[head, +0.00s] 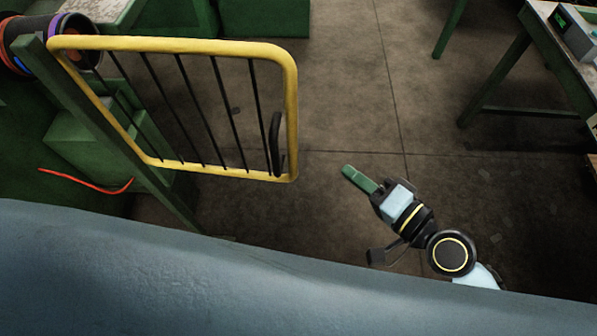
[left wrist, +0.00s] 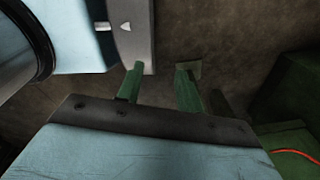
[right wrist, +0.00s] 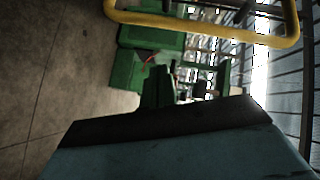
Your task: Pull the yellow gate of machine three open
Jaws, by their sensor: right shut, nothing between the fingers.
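The yellow gate (head: 291,100) is a tubular frame with dark bars, hinged at the left to a green post (head: 100,130). A dark handle (head: 275,145) sits on the gate's free right side. The gate's yellow tube also crosses the top of the right wrist view (right wrist: 200,30). My right gripper (head: 346,171) is shut and empty, to the right of the handle and apart from it, with its green fingers pointing toward the gate. My left gripper (left wrist: 163,68) shows in the left wrist view only, open with nothing between its fingers.
Green machinery (head: 85,145) stands behind and left of the gate, with a red cable (head: 85,185) on it. A green-legged table (head: 570,75) stands at upper right. Bare concrete floor (head: 350,90) lies between. My own pale body fills the bottom.

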